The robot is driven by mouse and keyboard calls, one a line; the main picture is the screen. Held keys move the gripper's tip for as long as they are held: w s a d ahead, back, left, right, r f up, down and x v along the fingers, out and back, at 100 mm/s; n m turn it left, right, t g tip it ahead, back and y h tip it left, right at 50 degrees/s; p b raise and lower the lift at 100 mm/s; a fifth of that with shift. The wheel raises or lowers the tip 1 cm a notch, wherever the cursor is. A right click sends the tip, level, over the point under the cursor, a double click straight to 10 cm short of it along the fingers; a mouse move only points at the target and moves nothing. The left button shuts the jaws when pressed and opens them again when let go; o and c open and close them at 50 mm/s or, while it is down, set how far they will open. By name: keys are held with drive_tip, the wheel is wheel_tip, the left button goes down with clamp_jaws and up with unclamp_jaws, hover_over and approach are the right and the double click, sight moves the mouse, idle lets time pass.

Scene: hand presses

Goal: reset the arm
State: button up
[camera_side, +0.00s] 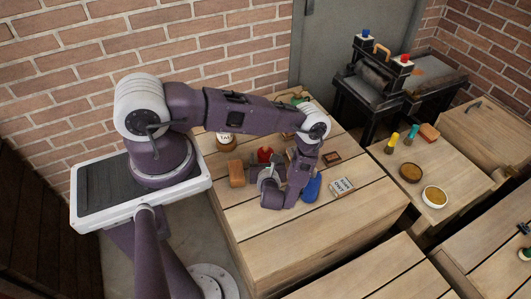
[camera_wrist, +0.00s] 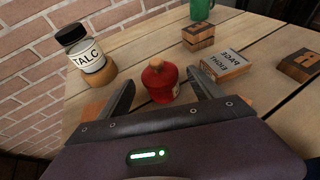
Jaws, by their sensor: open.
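My gripper (camera_wrist: 160,82) is open, low over the wooden table (camera_side: 250,235). In the wrist view, its two fingers point forward with a small red pot (camera_wrist: 158,87) with a tan stopper between or just beyond their tips. Clear gaps show on both sides of the pot, so it is not gripped. In the side view, the red pot (camera_side: 265,154) stands just behind my gripper (camera_side: 264,171), partly hidden by it. My arm reaches over the table from the left and bends down at the wrist.
An orange-brown block (camera_side: 236,173) and a blue object (camera_side: 312,187) flank my gripper. The table's front is clear.

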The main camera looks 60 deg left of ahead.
wheel_tip(320, 180, up, 29)
drive_tip(key=w+d+n+g, duration=0.1)
drive_tip(key=d+n+g, duration=0.1)
drive_tip(key=n+g, duration=0.65)
drive_tip(key=s+d+r+n+t+h, duration=0.9)
drive_tip(key=s+d+r+n+h, duration=0.3)
drive_tip(key=d+r, duration=0.7)
drive_tip(key=s+n, duration=0.2)
drive_tip(key=s, duration=0.2)
drive_tip(key=shift+r+h, duration=0.15)
drive_tip(key=shift+h, duration=0.15)
drive_tip(key=shift+s, duration=0.1)
